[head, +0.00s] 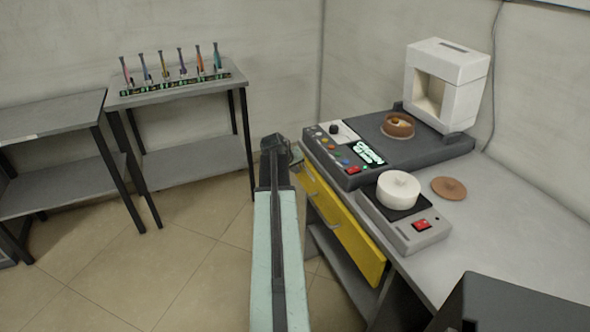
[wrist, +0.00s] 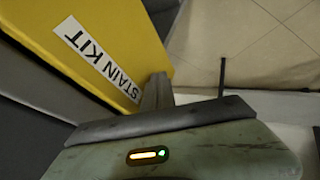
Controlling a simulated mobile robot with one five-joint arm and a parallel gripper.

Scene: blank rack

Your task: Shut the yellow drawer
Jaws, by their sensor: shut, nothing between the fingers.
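The yellow drawer (head: 350,232) is under the top of the right-hand bench, its front facing left with pale handles on it. How far it stands out from the bench is hard to tell. In the wrist view a yellow panel (wrist: 120,30) with a white "STAIN KIT" label (wrist: 97,59) fills the upper left. My gripper (wrist: 157,88) is shut and empty, its fingers close beside the panel's edge near the label's end. I cannot tell whether they touch. In the head view my arm reaches forward along the drawer's left side, and the fingertips are mostly hidden.
The bench top (head: 480,225) carries a dark control console (head: 350,165), a white machine (head: 445,85), a small scale with a white pot (head: 398,190) and a brown lid (head: 449,188). A side table (head: 190,90) holds a rack of colourful tubes. The tiled floor (head: 180,250) on the left is clear.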

